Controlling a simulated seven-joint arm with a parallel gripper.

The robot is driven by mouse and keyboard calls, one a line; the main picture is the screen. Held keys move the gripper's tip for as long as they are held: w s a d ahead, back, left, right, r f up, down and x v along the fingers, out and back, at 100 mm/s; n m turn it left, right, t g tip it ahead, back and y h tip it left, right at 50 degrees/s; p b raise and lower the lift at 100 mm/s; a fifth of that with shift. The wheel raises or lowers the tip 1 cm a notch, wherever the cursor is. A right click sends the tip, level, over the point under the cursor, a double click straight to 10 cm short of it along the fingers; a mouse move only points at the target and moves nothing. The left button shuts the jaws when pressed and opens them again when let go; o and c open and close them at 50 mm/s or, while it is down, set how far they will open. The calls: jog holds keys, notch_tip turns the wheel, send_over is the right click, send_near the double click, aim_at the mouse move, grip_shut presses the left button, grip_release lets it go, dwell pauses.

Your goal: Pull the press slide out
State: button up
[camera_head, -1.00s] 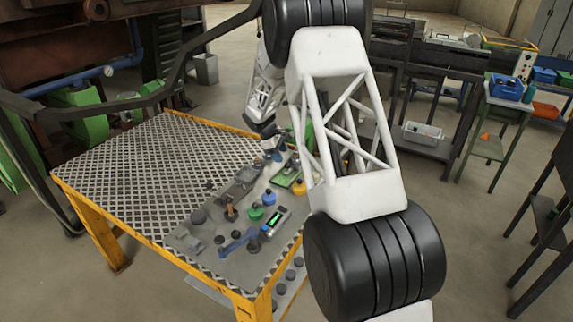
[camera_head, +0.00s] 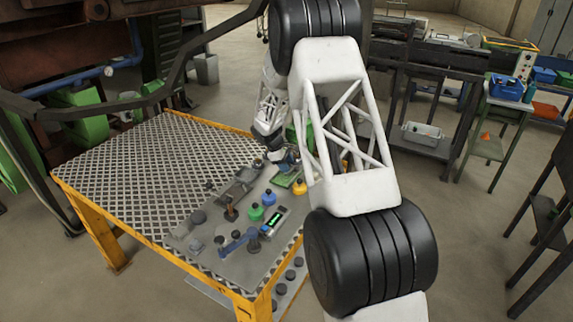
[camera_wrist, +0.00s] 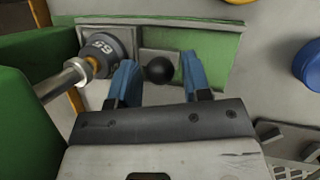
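In the wrist view, a small grey square block with a round black knob (camera_wrist: 160,69) sits on a green-edged plate (camera_wrist: 215,42). I take this knobbed block for the press slide, but the frames do not confirm it. My gripper (camera_wrist: 158,62) has its two blue fingers apart, one on each side of the knob, with visible gaps. I cannot tell how far above the knob the fingertips are. In the head view, my gripper (camera_head: 281,155) is low over the far right part of the bench, by the green plate (camera_head: 288,178).
A dark numbered round part (camera_wrist: 107,55) with a metal rod stands close left of the fingers, beside a green body (camera_wrist: 25,95). A blue knob (camera_wrist: 310,66) is to the right. Several coloured knobs and levers stand on the panel; the bench's patterned left side (camera_head: 130,165) is clear.

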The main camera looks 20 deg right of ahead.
grip_shut()
jog(key=shift+a, duration=0.1)
jog(key=s+a, duration=0.8)
dwell(0.4)
jog(key=shift+s, duration=0.1)
grip_release()
jog(key=shift+o, duration=1.2)
